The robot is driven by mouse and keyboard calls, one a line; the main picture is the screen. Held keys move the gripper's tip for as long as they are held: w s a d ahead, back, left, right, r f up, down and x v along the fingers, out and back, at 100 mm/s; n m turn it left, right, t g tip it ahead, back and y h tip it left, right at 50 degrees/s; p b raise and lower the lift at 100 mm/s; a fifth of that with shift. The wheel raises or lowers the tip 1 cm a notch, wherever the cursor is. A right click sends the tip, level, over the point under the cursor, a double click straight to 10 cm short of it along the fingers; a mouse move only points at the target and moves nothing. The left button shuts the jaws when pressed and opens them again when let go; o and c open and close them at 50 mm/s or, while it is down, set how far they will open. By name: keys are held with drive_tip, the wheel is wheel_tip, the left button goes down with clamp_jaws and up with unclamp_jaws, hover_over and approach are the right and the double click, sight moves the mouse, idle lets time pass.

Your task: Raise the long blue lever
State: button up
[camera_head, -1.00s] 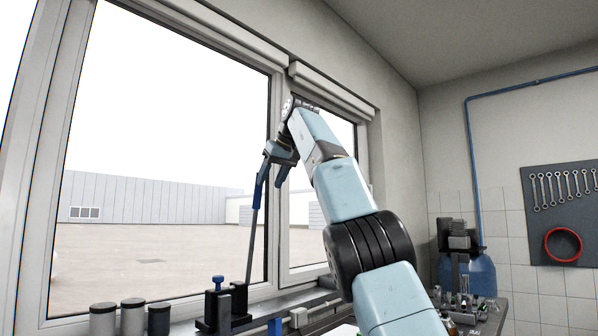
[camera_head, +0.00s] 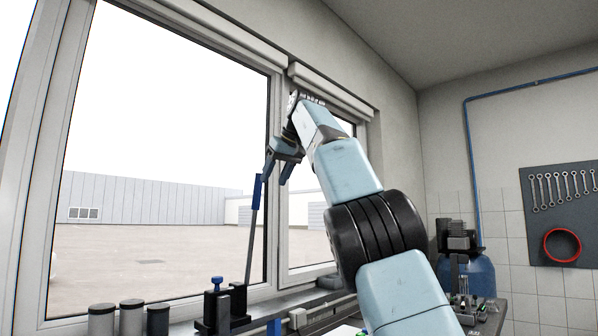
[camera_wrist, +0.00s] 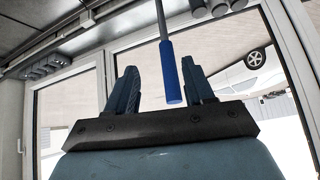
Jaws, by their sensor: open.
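The long lever has a thin dark shaft and a blue handle (camera_head: 256,192). It stands nearly upright on a black bench fixture (camera_head: 222,306), tilted slightly right in the head view. My gripper (camera_head: 277,172) is open, with its fingers pointing down, just right of and above the handle's top. In the wrist view, the blue handle (camera_wrist: 170,75) shows in the space between the fingertips of my gripper (camera_wrist: 160,78), closer to the right finger. Its end appears near the palm. I cannot tell whether it touches a finger; nothing is gripped.
A window with a pale frame (camera_head: 277,215) is close behind the lever and gripper. Grey cylinders (camera_head: 131,318) stand on the bench at the lower left. A short blue-topped knob (camera_head: 217,282) is beside the lever's foot. Dark equipment (camera_head: 458,238) stands at the right.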

drive_tip(key=s+d, duration=0.5)
drive_tip(key=s, duration=0.3)
drive_tip(key=shift+d, duration=0.4)
idle(0.5)
drive_tip(key=d+r+t+y, duration=0.7)
drive_tip(key=d+r+t, duration=0.1)
drive_tip(key=d+t, duration=0.2)
drive_tip(key=s+d+f+m+t+h, duration=0.1)
drive_tip(key=s+d+f+m+h, duration=0.25)
drive_tip(key=d+f+h, duration=0.2)
drive_tip(key=s+d+f+m+t+h, duration=0.1)
drive_tip(key=s+d+f+m+h, duration=0.2)
drive_tip(key=d+f+m+h, duration=0.25)
drive_tip(key=s+d+f+g+h, duration=0.1)
drive_tip(key=s+f+g, duration=0.3)
drive_tip(key=f, duration=0.5)
drive_tip(key=s+d+f+g+h, duration=0.1)
drive_tip(key=s+d+f+g, duration=0.1)
drive_tip(key=s+f, duration=0.55)
drive_tip(key=s+a+f+n+g, duration=0.1)
drive_tip(key=s+a+f+g, duration=0.2)
drive_tip(key=s+f, duration=0.4)
drive_tip(key=s+a+f+n+g+y, duration=0.1)
drive_tip(key=s+a+f+g, duration=0.2)
drive_tip(key=s+f, duration=0.4)
wheel_tip(320, 180, down, 8)
drive_tip(key=shift+s+a+r+n+g+y, duration=0.1)
drive_tip(key=shift+s+a+n+g+y, duration=0.2)
drive_tip(key=shift+s+a+n+g, duration=0.15)
